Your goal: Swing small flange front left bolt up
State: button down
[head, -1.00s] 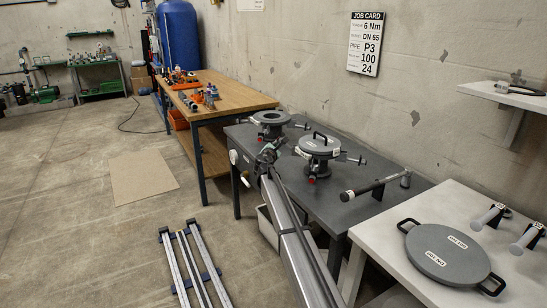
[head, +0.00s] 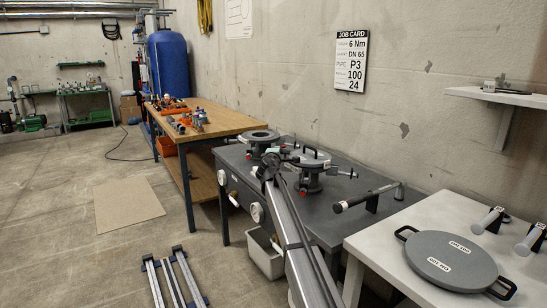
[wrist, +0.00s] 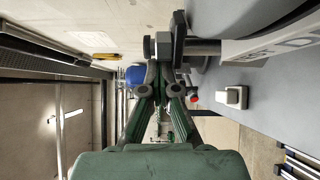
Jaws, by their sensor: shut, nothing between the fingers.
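On the grey table, the nearer flange (head: 309,176) wears a grey lid (head: 308,158) with a black handle and white label. Swing bolts with nuts stick out at its sides. In the wrist view, one swing bolt (wrist: 203,47) lies out sideways from a labelled flange edge (wrist: 275,42), its nut (wrist: 162,45) just beyond my fingertips. My gripper (wrist: 160,70) is shut and empty, right beside that nut; I cannot tell if it touches. In the head view my gripper (head: 268,163) is at the flange's left, partly hiding the bolts there.
A second, open flange (head: 262,139) stands further back on the same table. A torque wrench (head: 362,199) rests on a stand to the right. A large lid (head: 452,262) lies on the white table. A white knob (wrist: 232,97) and red part (wrist: 194,99) are close by in the wrist view.

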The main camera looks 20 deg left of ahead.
jog(key=shift+d+r, duration=0.1)
jog(key=shift+d, duration=0.3)
dwell(0.4)
jog(key=shift+s, duration=0.1)
jog(key=s+b, duration=0.1)
jog(key=s, duration=0.8)
jog(key=shift+s+d, duration=0.4)
jog(key=shift+d, duration=0.05)
